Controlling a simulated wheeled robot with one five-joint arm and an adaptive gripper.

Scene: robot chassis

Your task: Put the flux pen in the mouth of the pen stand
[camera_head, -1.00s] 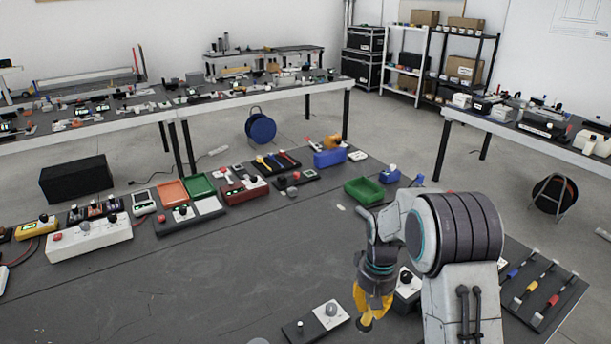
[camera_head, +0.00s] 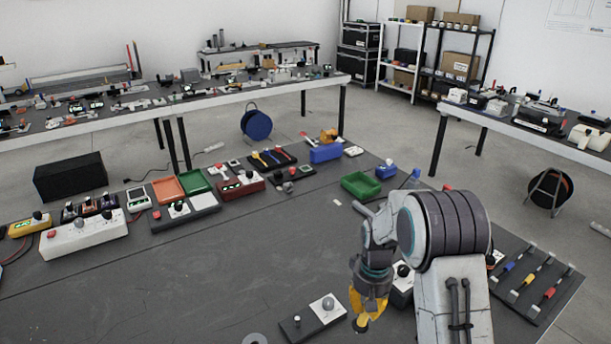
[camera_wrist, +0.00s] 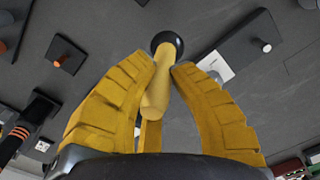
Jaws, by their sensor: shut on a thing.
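My gripper (camera_head: 366,312) points down over the near part of the dark bench, and it also shows in the wrist view (camera_wrist: 165,72). Its yellow fingers are shut on a yellow, rod-like thing, which I take as the flux pen (camera_wrist: 156,98). A round black piece (camera_wrist: 166,38) surrounds the far end of the pen. It shows in the head view as a dark disc just under the fingertips. I cannot tell whether it is the mouth of the pen stand or part of the pen. No separate pen stand can be made out.
A black plate with a grey knob (camera_head: 328,303) lies left of my gripper. A white box with a black knob (camera_head: 403,272) stands close behind it. A rack of coloured tools (camera_head: 532,283) lies at right. The bench's left middle is clear.

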